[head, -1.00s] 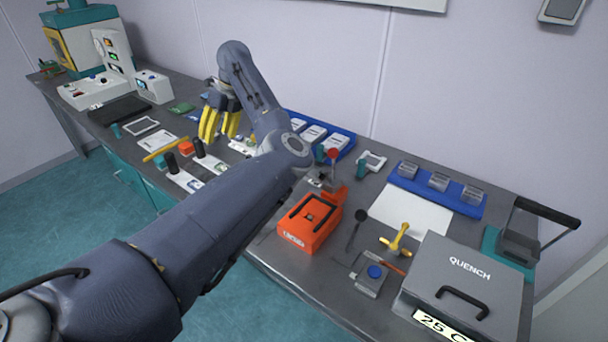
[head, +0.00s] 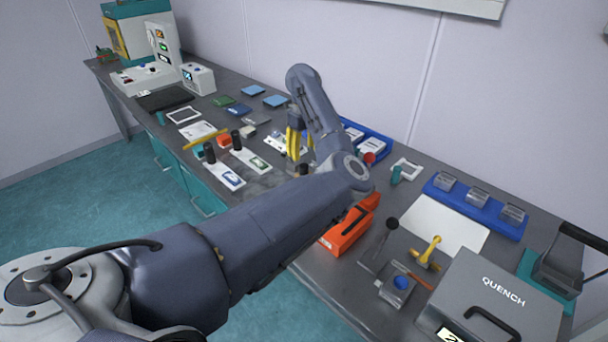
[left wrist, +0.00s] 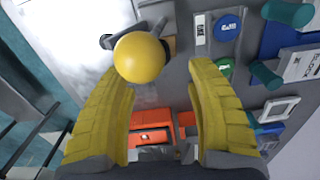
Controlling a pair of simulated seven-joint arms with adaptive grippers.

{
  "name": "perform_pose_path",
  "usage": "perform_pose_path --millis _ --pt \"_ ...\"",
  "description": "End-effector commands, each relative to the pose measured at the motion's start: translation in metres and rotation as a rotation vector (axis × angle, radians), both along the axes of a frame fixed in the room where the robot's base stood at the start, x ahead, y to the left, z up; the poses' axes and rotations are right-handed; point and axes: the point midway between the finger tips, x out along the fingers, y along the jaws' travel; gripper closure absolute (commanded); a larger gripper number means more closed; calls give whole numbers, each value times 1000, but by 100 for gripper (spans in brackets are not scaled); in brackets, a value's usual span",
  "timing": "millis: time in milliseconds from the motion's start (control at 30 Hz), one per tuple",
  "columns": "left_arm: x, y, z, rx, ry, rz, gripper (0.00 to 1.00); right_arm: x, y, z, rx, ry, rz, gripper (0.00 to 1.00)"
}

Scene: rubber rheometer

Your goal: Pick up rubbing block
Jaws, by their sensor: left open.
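I cannot tell for sure which item is the rubbing block. In the left wrist view the fingers (left wrist: 163,100) are wide apart with nothing between the tips. A yellow ball (left wrist: 139,58) shows beyond the left finger, and orange objects (left wrist: 152,133) show low between the fingers. My right gripper is not in view.
White cards (head: 222,175) with dark-handled tools are near the front edge. An orange box (head: 345,238), yellow tool (head: 427,252), blue tray (head: 470,208) and grey quench box (head: 490,295) stand to the right.

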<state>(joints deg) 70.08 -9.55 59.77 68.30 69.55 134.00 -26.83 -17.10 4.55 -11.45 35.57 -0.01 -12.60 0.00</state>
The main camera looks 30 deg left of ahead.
Motion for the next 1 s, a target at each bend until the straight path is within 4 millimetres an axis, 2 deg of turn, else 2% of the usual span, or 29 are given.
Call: perform_pose_path --millis 33,200,467,800,1000 --pt "-1 1 -8 1 3 1 44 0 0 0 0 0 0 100" --pt "0 1 -24 1 2 1 44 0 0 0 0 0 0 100" --pt "0 1 -35 2 2 -1 44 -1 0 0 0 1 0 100" --pt "0 0 -73 2 3 -1 44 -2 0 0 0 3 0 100" --pt "0 1 -81 1 1 1 44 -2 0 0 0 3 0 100"
